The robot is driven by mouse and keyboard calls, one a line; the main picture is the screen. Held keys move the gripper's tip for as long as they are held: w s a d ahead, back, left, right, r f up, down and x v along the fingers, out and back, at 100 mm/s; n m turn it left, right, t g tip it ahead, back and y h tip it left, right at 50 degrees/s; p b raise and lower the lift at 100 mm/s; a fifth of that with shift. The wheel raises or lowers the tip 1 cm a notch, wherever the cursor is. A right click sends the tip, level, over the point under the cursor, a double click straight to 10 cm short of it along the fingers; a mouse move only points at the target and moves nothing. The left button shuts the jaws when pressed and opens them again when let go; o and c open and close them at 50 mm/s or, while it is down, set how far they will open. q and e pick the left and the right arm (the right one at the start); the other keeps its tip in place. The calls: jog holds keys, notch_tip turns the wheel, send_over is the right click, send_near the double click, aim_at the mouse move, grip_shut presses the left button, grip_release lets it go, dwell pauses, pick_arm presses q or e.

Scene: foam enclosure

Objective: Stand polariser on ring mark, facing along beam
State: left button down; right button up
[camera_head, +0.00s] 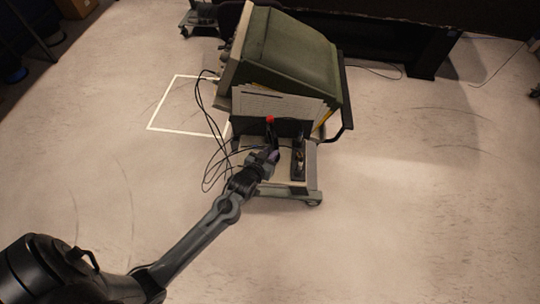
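My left arm comes in from the lower left, and its gripper (272,138) is over the lower shelf of a wheeled cart (280,190). The gripper is small and dark against the dark cart, so I cannot tell whether it is open or shut. A small red spot (270,119) shows at its far end; I cannot tell what it belongs to. A small upright item (299,162) stands on a dark base to the right of the gripper. I cannot clearly make out the polariser, the ring mark or a beam. My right gripper is not in view.
A large green-cased instrument (290,50) sits on the cart above the shelf, close to the gripper. Black cables (208,145) hang at the cart's left. A white taped outline (163,103) marks the floor. The floor at right is clear.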

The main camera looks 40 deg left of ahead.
pick_arm(q)
jog(key=shift+f, duration=0.3)
jog(key=shift+f, duration=0.1)
jog(key=c, duration=1)
grip_release()
jog(key=shift+f, duration=0.1)
